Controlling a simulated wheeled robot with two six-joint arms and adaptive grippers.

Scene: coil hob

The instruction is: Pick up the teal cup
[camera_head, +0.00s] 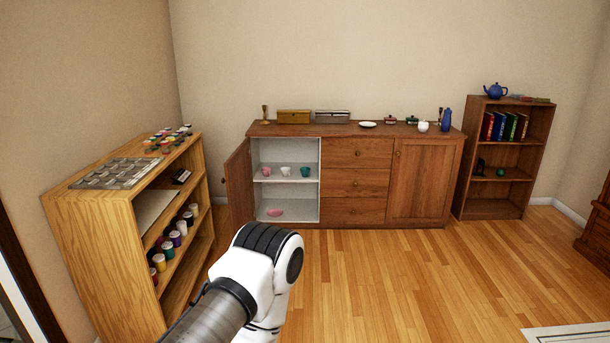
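The teal cup (305,171) stands on the middle shelf inside the open left compartment of the wooden sideboard (357,176). It is the rightmost of the three cups there. A white cup (285,171) stands to its left and a pink cup (266,171) further left. One of my arms reaches in from the bottom, well short of the sideboard. Neither of my grippers shows in this view.
The sideboard's left door (239,180) stands open. A pink dish (275,212) lies on the compartment's bottom. A light wood shelf unit (122,222) with jars stands at left, and a dark bookcase (505,157) at right. The wooden floor (400,275) between is clear.

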